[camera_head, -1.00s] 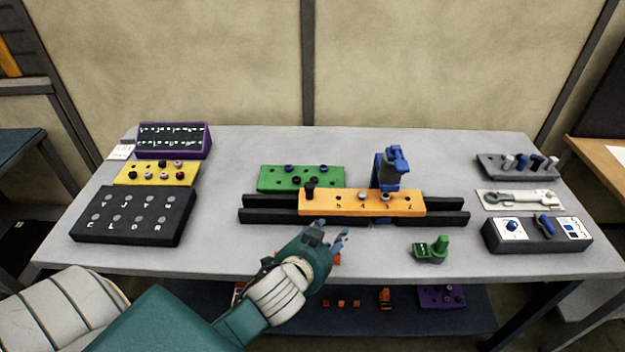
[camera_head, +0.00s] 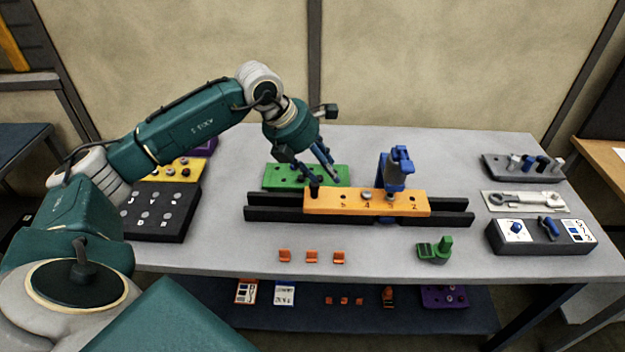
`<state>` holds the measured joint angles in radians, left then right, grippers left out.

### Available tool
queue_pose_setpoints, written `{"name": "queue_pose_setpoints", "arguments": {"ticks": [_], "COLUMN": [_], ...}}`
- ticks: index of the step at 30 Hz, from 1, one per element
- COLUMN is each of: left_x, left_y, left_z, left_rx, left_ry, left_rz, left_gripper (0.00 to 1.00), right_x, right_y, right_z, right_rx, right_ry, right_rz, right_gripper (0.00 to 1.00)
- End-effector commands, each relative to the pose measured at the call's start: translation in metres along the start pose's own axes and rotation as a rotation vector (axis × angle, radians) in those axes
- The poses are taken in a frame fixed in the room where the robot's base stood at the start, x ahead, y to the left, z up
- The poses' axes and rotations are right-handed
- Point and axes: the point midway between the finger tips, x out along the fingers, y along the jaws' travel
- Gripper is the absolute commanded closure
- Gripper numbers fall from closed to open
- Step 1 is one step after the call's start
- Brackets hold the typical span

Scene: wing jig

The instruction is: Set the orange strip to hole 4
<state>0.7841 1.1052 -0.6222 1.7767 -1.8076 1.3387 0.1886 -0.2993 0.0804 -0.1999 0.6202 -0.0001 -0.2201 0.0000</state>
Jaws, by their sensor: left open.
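The orange strip (camera_head: 350,207) lies along the black double rail (camera_head: 275,215) in the middle of the table. Numbers 5, 4, 3 and 2 show from left to right on its top; small grey pins stand near 4 and 3. A black knob (camera_head: 314,189) stands upright at the strip's left end. A blue clamp-like fixture (camera_head: 393,170) stands just behind the rail. My left gripper (camera_head: 325,172) is open and points down above the green block, close to the black knob. I cannot tell whether it touches the knob. My right gripper is not in view.
The green block (camera_head: 280,178) lies behind the rail. Three orange clips (camera_head: 312,257) and a green tool (camera_head: 434,250) lie in front. A black switch box (camera_head: 540,237), a wrench plate (camera_head: 525,201) and a grey pin rack (camera_head: 522,168) stand right. A yellow block (camera_head: 170,175) is left.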

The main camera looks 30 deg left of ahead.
Motion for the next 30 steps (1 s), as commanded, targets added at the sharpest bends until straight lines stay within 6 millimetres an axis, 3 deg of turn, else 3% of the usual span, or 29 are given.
{"name": "queue_pose_setpoints", "arguments": {"ticks": [1, 3, 8, 21, 30], "left_x": [-0.011, -0.021, -0.02, 0.055, 0.08], "left_y": [0.023, 0.043, 0.056, 0.065, 0.07], "left_z": [-0.005, -0.013, -0.019, -0.026, -0.028], "left_rx": [-0.006, -0.014, -0.021, -0.02, -0.018], "left_ry": [0.032, 0.066, 0.094, 0.092, 0.089], "left_rz": [0.065, 0.124, 0.161, 0.155, 0.157], "left_gripper": [0.58, 0.58, 0.58, 0.58, 0.58], "right_x": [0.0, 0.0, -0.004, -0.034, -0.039], "right_y": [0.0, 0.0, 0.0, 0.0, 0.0], "right_z": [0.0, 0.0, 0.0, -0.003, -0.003], "right_rx": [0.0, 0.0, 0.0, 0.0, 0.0], "right_ry": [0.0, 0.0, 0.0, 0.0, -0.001], "right_rz": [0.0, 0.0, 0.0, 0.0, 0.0], "right_gripper": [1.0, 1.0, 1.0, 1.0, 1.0]}}
